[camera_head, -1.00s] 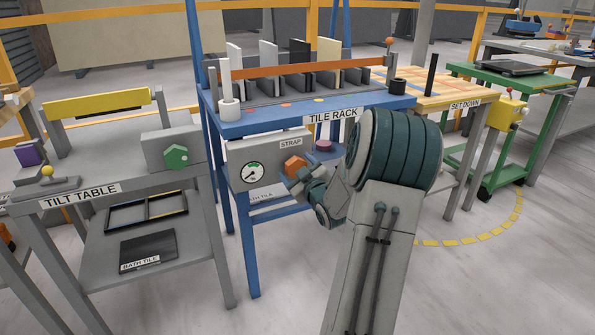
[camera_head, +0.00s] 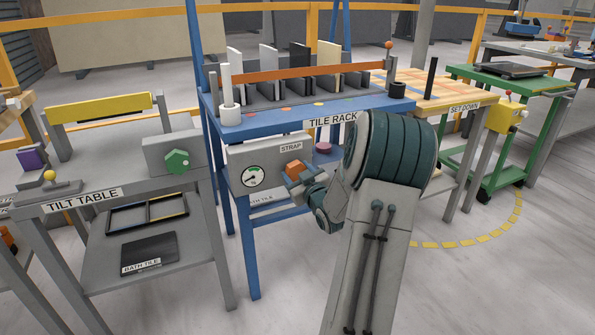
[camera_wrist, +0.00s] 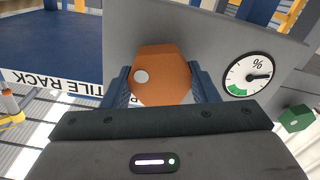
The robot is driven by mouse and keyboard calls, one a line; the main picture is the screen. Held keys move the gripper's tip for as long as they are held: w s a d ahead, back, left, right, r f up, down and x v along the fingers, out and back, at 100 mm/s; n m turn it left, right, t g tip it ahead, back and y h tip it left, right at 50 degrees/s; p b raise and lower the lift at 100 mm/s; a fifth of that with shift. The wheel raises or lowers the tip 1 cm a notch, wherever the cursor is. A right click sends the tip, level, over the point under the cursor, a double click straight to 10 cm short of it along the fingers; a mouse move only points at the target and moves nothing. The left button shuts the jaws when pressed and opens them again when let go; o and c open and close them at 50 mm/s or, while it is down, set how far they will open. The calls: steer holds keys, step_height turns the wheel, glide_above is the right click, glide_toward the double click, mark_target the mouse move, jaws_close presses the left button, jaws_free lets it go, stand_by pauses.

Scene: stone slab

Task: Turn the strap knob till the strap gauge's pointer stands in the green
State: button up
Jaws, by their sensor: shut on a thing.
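The orange strap knob (camera_head: 295,169) sits on the grey STRAP panel under the tile rack. In the wrist view the knob (camera_wrist: 168,84) is a faceted block with a white dot on its left part. My gripper (camera_wrist: 162,92) is shut on it, one finger on each side. In the head view my gripper (camera_head: 299,179) reaches the knob from the lower right and partly hides it. The strap gauge (camera_head: 253,177) is a round white dial left of the knob; it also shows in the wrist view (camera_wrist: 248,74). There its pointer points right, outside the green sector at the lower left.
The blue tile rack (camera_head: 255,127) stands above the panel, with upright tiles behind an orange bar (camera_head: 300,72). The tilt table (camera_head: 115,180) with a green knob (camera_head: 177,161) is at left. The set-down table (camera_head: 440,95) is at right.

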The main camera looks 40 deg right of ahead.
steer(key=m+p, duration=0.2)
steer(key=m, duration=0.1)
steer(key=shift+r+m, duration=0.15)
steer(key=shift+m, duration=0.15)
steer(key=m+p, duration=0.2)
steer(key=m, duration=0.1)
steer(key=shift+m, duration=0.4)
steer(key=m+p, duration=0.4)
steer(key=m, duration=0.2)
steer(key=shift+d, duration=0.1)
steer(key=m+p, duration=0.4)
steer(key=m, duration=0.3)
steer(key=shift+m, duration=0.3)
steer(key=m+p, duration=0.1)
steer(key=m, duration=0.1)
steer(key=m+p, duration=0.2)
steer(key=m, duration=0.1)
steer(key=shift+f+m, duration=0.2)
steer(key=shift+m, duration=0.1)
steer(key=shift+p, duration=0.35)
steer(key=shift+f, duration=0.1)
steer(key=o, duration=1)
steer(key=shift+c, duration=0.2)
